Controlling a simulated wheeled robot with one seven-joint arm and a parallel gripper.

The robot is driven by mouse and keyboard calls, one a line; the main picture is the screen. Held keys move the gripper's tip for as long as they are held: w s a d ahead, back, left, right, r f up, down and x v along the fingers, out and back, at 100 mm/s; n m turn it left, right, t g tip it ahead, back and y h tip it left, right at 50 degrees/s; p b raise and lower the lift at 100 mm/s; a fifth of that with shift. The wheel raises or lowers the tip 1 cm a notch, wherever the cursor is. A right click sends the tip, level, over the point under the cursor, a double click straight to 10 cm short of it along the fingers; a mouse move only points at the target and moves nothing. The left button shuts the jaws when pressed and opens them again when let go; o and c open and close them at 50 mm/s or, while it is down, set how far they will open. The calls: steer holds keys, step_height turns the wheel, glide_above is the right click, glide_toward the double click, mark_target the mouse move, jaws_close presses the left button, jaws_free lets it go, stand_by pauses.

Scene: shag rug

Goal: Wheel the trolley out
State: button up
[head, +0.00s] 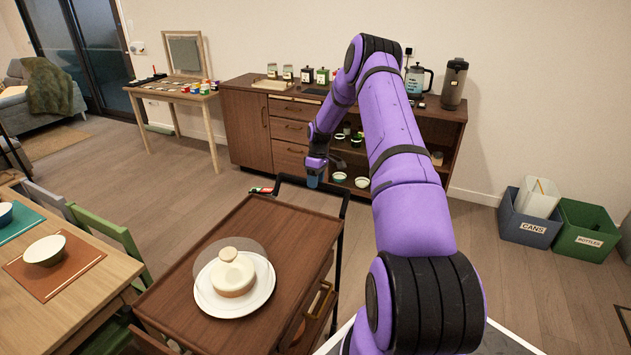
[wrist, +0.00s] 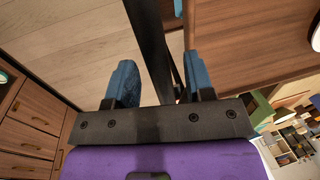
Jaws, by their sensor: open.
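The trolley (head: 190,245) stands in the lower middle of the head view, a brown wooden cart with a black handle (head: 342,207) at its far end. My gripper (head: 314,180) hangs over that handle end, its fingers pointing down. In the wrist view, its two blue fingers (wrist: 160,66) are open. The dark handle bar (wrist: 150,35) runs through the gap between them, with space on either side. I cannot tell how deep the bar sits between the fingers.
A dining table (head: 75,310) with a green chair (head: 108,235) is close on the trolley's left. A brown cabinet (head: 245,130) stands behind the handle end. Cans (head: 527,228) and bottles (head: 585,238) bins are at the right wall. Floor is clear between cabinet and trolley.

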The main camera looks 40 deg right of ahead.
step_height(320, 180, up, 10)
steer(key=d, duration=0.2)
steer(key=shift+w+r, duration=0.25)
steer(key=shift+w, duration=0.2)
steer(key=shift+a, duration=0.1)
steer(key=s+a+r+h, duration=0.2)
steer(key=a+r, duration=1)
steer(key=r, duration=0.5)
steer(key=s+a+r+m+t, duration=0.2)
steer(key=s+a+r, duration=0.7)
steer(key=a+r, duration=0.35)
steer(key=s+a+r+m+t+h, duration=0.1)
steer(key=s+a+r, duration=0.1)
steer(key=s+a, duration=0.4)
steer(key=s+a+r+t, duration=0.1)
steer(key=s+a+r, duration=0.2)
steer(key=s, duration=0.5)
steer(key=s+a+f+t, duration=0.1)
steer(key=s+a, duration=0.1)
steer(key=s, duration=0.5)
steer(key=s+a+f+m+t+y, duration=0.1)
steer(key=s+a, duration=0.2)
steer(key=s, duration=0.4)
steer(key=shift+s+f, duration=0.15)
steer(key=shift+f, duration=0.2)
steer(key=shift+c, duration=0.3)
